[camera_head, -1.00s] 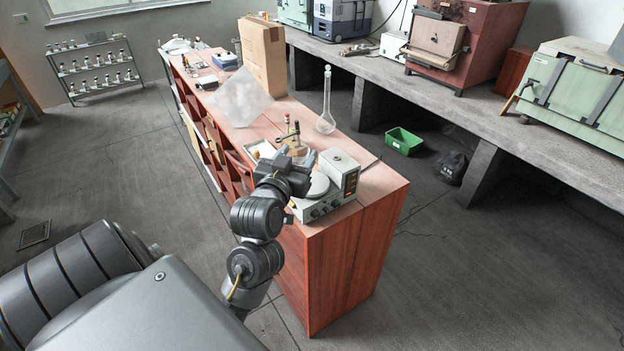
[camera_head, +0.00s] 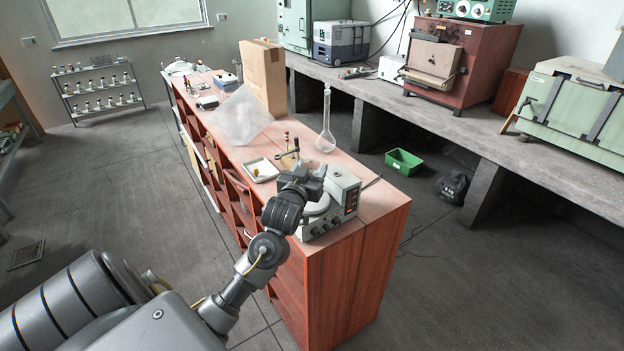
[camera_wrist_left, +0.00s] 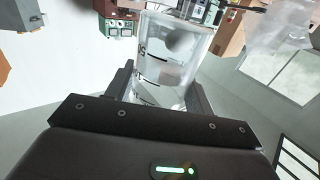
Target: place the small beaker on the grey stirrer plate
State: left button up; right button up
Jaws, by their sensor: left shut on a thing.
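The small beaker (camera_wrist_left: 166,62) is clear glass with dark markings and fills the space between my left gripper's fingers in the left wrist view. My left gripper (camera_wrist_left: 163,82) is shut on it. In the head view the left gripper (camera_head: 312,184) is over the left and back part of the grey stirrer plate (camera_head: 312,229), near the front end of the wooden bench. The stirrer has a pale round top (camera_head: 318,207), partly covered by the gripper. The beaker cannot be made out in the head view, so any contact with the plate cannot be told. My right gripper is not in view.
A control box (camera_head: 344,190) stands beside the round top. A white tray (camera_head: 262,170) and small bottles lie behind it. A tall flask (camera_head: 326,125), a clear sheet (camera_head: 238,115) and a cardboard box (camera_head: 264,78) stand farther back. The bench's front corner (camera_head: 372,218) is bare.

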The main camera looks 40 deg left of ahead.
pick_arm(q)
jog(key=shift+w+a+f, duration=0.3)
jog(key=shift+w+f, duration=0.2)
jog(key=shift+f, duration=0.2)
notch_tip(320, 180, down, 2)
jog(key=shift+w+f+p, duration=0.1)
jog(key=shift+p, duration=0.6)
jog(key=shift+f, duration=0.5)
jog(key=o, duration=1.1)
jog(key=shift+f, duration=0.15)
jog(key=shift+c, duration=0.2)
